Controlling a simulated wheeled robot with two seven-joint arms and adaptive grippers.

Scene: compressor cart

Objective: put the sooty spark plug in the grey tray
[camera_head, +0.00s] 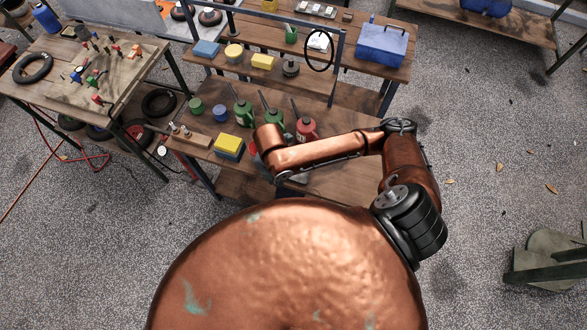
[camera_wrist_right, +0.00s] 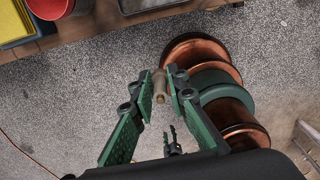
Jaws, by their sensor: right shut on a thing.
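My right gripper (camera_wrist_right: 162,78) is in the wrist view, its green fingers closed on a small spark plug (camera_wrist_right: 160,88). The plug is pale with a brownish end and hangs in the air over the floor; I cannot make out soot on it. The grey tray (camera_wrist_right: 150,4) shows at the top edge of the wrist view, beyond the gripper and apart from it, only partly in frame. My left gripper is not clearly seen.
A wooden block with several plugs (camera_head: 184,136) stands on the bench's left. Green and red oil cans (camera_head: 305,128) stand behind my arm. Bare floor lies below the gripper.

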